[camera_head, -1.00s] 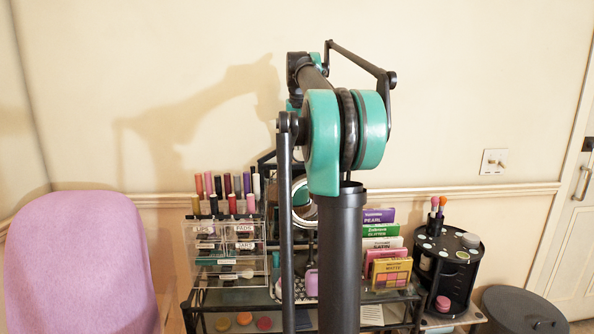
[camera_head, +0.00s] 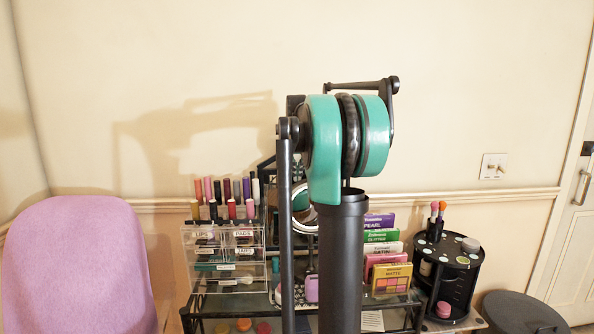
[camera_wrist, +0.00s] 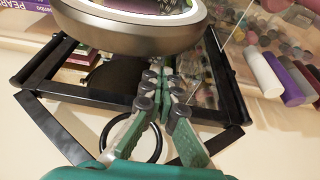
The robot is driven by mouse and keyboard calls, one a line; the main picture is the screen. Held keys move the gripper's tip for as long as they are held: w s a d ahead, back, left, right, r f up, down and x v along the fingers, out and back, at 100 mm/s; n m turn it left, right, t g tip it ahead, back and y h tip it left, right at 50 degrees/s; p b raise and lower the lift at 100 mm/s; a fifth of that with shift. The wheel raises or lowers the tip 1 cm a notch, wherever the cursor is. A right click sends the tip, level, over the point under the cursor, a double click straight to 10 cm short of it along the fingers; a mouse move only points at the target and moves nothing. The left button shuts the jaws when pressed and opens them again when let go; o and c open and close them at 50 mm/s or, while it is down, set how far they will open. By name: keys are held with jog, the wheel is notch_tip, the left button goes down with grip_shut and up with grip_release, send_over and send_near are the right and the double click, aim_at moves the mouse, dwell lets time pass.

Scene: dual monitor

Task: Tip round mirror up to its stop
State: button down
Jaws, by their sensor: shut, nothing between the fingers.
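The round mirror (camera_head: 302,205) stands at the back of the dressing table, largely hidden behind my arm in the head view. In the wrist view its thick silver rim (camera_wrist: 135,38) fills the top of the picture, and a strip of its glass shows above the rim. My gripper (camera_wrist: 164,68) is shut and empty, its fingertips close below the rim in that view. I cannot tell whether they touch it. My arm hides the gripper in the head view. The mirror's exact tilt is not clear.
An acrylic drawer box (camera_head: 228,262) with several lipsticks stands left of the mirror. Palette boxes (camera_head: 391,280) and a black round organizer (camera_head: 447,268) with brushes stand to the right. A dark frame (camera_wrist: 62,72) lies close behind my fingers. A purple chair (camera_head: 78,262) is at left.

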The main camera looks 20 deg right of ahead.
aim_at(298, 184)
jog(key=shift+s+a, duration=0.15)
jog(key=shift+s, duration=0.3)
jog(key=shift+s+a+t+h, duration=0.25)
jog(key=shift+s+t, duration=0.7)
jog(key=shift+s+a+t+h, duration=0.25)
jog(key=shift+s+t, duration=0.65)
jog(key=shift+t, duration=0.05)
jog(key=shift+s+a, duration=0.2)
jog(key=shift+s, duration=0.5)
jog(key=w, duration=0.1)
jog(key=w+r, duration=0.1)
jog(key=w+d, duration=0.1)
jog(key=shift+w+r, duration=0.3)
jog(key=v, duration=1)
jog(key=shift+s+f, duration=0.25)
jog(key=shift+s, duration=0.05)
jog(key=shift+a, duration=0.15)
